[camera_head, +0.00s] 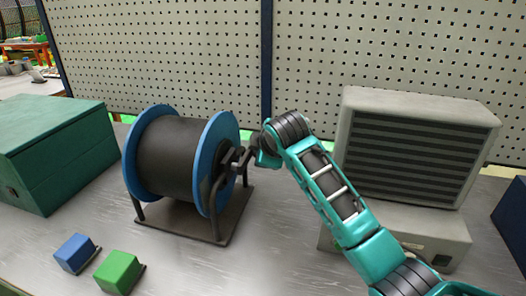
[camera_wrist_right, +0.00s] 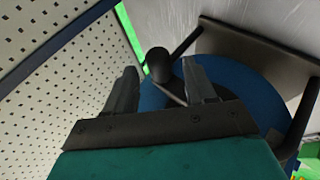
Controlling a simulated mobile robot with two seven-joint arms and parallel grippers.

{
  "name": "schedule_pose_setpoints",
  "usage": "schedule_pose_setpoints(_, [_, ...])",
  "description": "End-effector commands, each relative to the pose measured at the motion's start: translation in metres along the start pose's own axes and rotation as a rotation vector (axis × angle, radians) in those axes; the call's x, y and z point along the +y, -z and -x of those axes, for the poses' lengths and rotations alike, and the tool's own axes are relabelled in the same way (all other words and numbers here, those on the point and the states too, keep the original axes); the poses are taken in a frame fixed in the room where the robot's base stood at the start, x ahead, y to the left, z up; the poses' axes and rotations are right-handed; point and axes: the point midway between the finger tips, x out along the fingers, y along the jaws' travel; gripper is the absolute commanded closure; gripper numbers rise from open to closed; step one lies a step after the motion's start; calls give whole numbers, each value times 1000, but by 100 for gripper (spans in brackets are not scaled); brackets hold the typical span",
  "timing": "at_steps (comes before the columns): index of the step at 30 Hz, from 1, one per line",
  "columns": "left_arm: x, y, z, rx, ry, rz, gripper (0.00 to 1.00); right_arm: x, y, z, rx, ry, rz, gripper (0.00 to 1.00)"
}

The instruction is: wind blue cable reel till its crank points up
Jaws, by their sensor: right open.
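The blue cable reel has two blue flanges (camera_head: 222,128) around a dark wound drum (camera_head: 168,158) and stands upright on a dark frame (camera_head: 222,230) left of centre in the head view. A blue flange (camera_wrist_right: 250,82) also fills the right of the right wrist view. My right gripper (camera_head: 243,160) is at the reel's right side. In the wrist view its two fingers are apart, with the crank's dark round knob (camera_wrist_right: 158,65) between their tips; contact cannot be told. The crank's arm is mostly hidden, and its direction is unclear. My left gripper is not in view.
A green box (camera_head: 50,155) stands left of the reel. A blue block (camera_head: 75,253) and a green block (camera_head: 119,271) lie in front. A grey louvred unit (camera_head: 415,150) stands at right, near my right arm. A perforated panel (camera_head: 160,60) closes the back.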

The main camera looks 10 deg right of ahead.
Motion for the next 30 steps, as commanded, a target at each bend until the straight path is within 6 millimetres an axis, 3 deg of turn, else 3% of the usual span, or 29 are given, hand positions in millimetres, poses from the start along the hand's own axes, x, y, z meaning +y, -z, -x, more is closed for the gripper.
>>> schedule_pose_setpoints(14, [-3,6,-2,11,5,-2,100,0,0,-10,0,-1,0,46])
schedule_pose_setpoints(30, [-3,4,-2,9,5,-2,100,0,0,-9,0,-1,0,98])
